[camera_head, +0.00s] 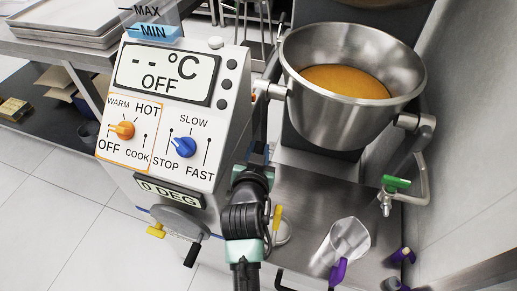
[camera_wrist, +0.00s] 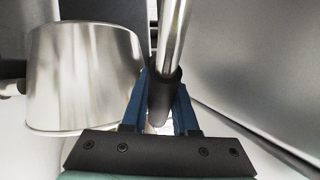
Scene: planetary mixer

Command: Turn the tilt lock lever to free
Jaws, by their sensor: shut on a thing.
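The tilt lock lever is a bright metal rod (camera_wrist: 173,35) with a black grip at its end. In the head view the lever (camera_head: 259,125) appears as a dark, narrow, near-vertical shape below the bowl's left pivot. My gripper (camera_head: 257,157) is below that pivot, right of the control panel. In the wrist view, the blue fingers of my gripper (camera_wrist: 161,95) stand on either side of the black grip, shut on it. In the head view my wrist hides the contact. No free or locked marking is readable.
The steel bowl (camera_head: 352,55) holds orange liquid and hangs right of the control panel (camera_head: 170,110). A handwheel (camera_head: 181,220) sits below the "0 DEG" display (camera_head: 171,193). A clear jug (camera_head: 345,245) with a purple handle and a green-handled tap (camera_head: 396,184) are at right.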

